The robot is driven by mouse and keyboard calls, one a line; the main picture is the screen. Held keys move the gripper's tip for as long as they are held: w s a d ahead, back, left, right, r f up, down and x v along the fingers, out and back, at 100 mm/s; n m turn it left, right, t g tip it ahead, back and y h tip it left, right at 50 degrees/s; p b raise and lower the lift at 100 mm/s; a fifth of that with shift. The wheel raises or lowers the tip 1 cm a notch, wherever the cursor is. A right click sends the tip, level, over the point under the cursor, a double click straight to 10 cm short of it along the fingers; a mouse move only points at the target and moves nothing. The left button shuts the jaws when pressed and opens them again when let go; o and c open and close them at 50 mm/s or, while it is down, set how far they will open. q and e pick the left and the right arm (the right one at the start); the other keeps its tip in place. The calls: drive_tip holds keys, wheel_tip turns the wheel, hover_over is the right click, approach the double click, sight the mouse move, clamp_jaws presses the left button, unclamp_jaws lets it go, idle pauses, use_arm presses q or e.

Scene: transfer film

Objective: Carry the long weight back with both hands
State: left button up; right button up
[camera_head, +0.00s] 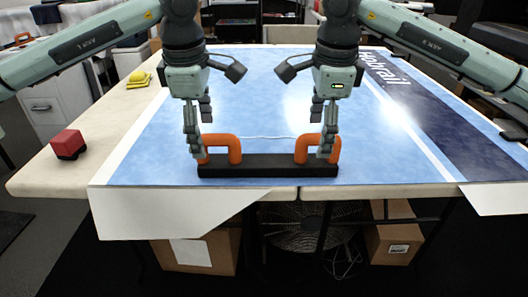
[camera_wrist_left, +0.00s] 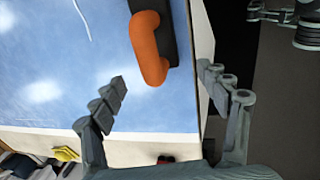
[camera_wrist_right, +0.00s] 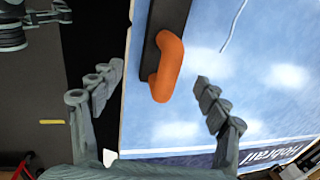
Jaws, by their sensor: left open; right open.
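The long weight is a black bar (camera_head: 268,167) with an orange handle loop at each end. It lies on the blue film near the table's front edge. My left gripper (camera_head: 199,147) is open at the left handle (camera_head: 222,141). In the left wrist view that orange handle (camera_wrist_left: 149,48) lies ahead, between the lines of the spread fingers (camera_wrist_left: 162,78). My right gripper (camera_head: 323,147) is open at the right handle (camera_head: 302,148). In the right wrist view the orange handle (camera_wrist_right: 167,67) lies ahead between the open fingers (camera_wrist_right: 158,75). Neither gripper visibly grips a handle.
The blue printed film (camera_head: 260,100) covers most of the table, its white edge hanging over the front. A red block (camera_head: 67,144) and yellow items (camera_head: 139,79) sit on the bare table at left. Boxes and a fan (camera_head: 297,226) are below.

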sight(207, 147)
use_arm(q)
drive_tip(key=shift+s, duration=0.15)
use_arm(e)
drive_tip(key=shift+s, duration=0.15)
use_arm(q)
drive_tip(key=shift+f, duration=0.2)
use_arm(e)
drive_tip(key=shift+f, duration=0.2)
use_arm(q)
drive_tip(key=f, duration=0.2)
drive_tip(key=w+f, duration=0.1)
drive_tip(key=f, duration=0.4)
drive_tip(key=shift+w+f, duration=0.15)
drive_tip(key=shift+w, duration=0.2)
use_arm(e)
drive_tip(key=f, duration=0.2)
drive_tip(key=w+f, duration=0.1)
drive_tip(key=f, duration=0.4)
drive_tip(key=shift+w+f, duration=0.15)
drive_tip(key=shift+w, duration=0.2)
use_arm(q)
clamp_jaws()
use_arm(e)
clamp_jaws()
use_arm(q)
drive_tip(key=shift+w+r, duration=0.1)
drive_tip(key=shift+r, duration=0.25)
use_arm(e)
drive_tip(key=shift+w+r, duration=0.1)
drive_tip(key=shift+r, duration=0.25)
